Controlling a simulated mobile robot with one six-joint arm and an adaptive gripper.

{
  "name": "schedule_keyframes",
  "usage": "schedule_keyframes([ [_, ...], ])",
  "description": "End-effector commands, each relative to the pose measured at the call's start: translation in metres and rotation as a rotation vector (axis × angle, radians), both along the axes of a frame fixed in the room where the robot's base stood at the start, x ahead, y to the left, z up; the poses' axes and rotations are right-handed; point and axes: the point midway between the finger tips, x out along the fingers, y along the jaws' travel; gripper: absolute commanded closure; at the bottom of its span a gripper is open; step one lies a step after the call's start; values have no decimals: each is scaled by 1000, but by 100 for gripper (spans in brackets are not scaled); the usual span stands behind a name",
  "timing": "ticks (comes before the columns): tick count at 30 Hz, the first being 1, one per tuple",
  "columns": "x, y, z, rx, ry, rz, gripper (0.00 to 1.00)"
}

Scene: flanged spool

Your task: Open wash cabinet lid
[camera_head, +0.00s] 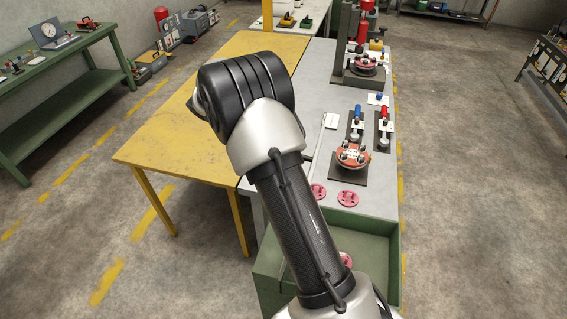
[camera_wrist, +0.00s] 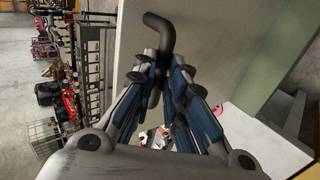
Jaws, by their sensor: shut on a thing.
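In the wrist view my gripper (camera_wrist: 160,70) has its two blue-padded fingers brought together at the tips. They are shut on a black bent bar (camera_wrist: 160,35), which looks like a handle. The bar's upper end hooks to the left above the fingertips. A plain light grey panel (camera_wrist: 215,40) stands behind and to the right of the bar; I cannot tell for certain whether it is the wash cabinet lid. In the head view my arm covers the middle, and the gripper and any lid handle are hidden.
A green open-topped bin (camera_head: 375,245) stands at the near end of the grey workbench (camera_head: 318,85). Pink flanged parts (camera_head: 348,198) and a red spool on a fixture (camera_head: 352,154) are on the bench. A yellow table (camera_head: 165,130) adjoins it. Floor on the right is clear.

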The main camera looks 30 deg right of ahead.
Motion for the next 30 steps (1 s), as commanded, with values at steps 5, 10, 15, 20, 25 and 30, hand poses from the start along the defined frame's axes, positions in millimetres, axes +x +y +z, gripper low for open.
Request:
schedule_keyframes([
  [5,-2,5,-16,23,1,-4,100],
  [10,-2,5,-16,24,2,-4,83],
  [15,-1,4,-14,22,-1,-3,71],
  [20,-1,4,-12,20,-2,-2,67],
  [25,0,3,-10,19,-3,-2,67],
  [30,6,8,-4,18,-5,-1,67],
])
